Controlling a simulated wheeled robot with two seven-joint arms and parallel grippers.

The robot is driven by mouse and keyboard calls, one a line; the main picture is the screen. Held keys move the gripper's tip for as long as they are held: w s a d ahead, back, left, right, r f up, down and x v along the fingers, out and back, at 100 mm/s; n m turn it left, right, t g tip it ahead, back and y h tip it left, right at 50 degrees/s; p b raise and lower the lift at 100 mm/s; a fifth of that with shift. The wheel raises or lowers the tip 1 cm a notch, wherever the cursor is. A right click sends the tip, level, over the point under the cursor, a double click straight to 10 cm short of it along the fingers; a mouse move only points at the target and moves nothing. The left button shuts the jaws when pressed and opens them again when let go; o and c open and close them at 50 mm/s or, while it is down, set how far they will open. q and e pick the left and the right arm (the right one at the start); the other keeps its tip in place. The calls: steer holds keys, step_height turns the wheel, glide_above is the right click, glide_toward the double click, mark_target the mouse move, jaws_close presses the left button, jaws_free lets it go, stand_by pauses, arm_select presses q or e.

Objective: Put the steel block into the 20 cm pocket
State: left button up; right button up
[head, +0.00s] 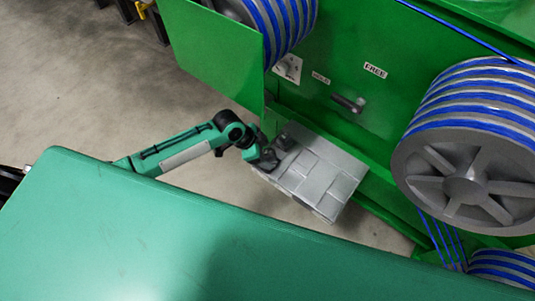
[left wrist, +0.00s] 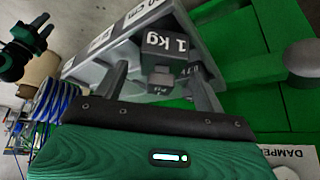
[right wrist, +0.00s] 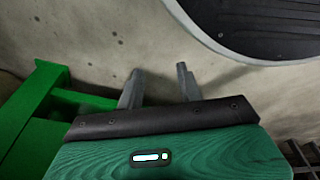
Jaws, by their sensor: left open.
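The steel block (left wrist: 168,45), dark grey and marked "1 kg", is in the left wrist view, with a small stepped neck on its near side. My left gripper (left wrist: 158,76) is open, one finger on each side of that neck; I cannot tell whether they touch it. In the head view my left gripper (head: 266,157) is at the upper left end of a grey tray (head: 320,180) divided into pockets. The tray also shows in the left wrist view (left wrist: 203,50); one label ends in "0 cm", its first digit cut off. My right gripper (right wrist: 158,82) is open and empty.
The green machine (head: 330,65) rises behind the tray, with a knobbed handle (head: 348,103) and a "FREE" label. A large grey spoked drum (head: 465,175) with blue cable stands right of the tray. A green panel (head: 215,55) hangs just above my left arm.

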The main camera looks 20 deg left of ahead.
arm_select(q)
steer(key=v, duration=1)
arm_select(e)
steer(key=shift+s+d+f, duration=0.15)
steer(key=shift+s+f, duration=0.25)
steer(key=shift+f, duration=0.3)
steer(key=shift+s, duration=0.2)
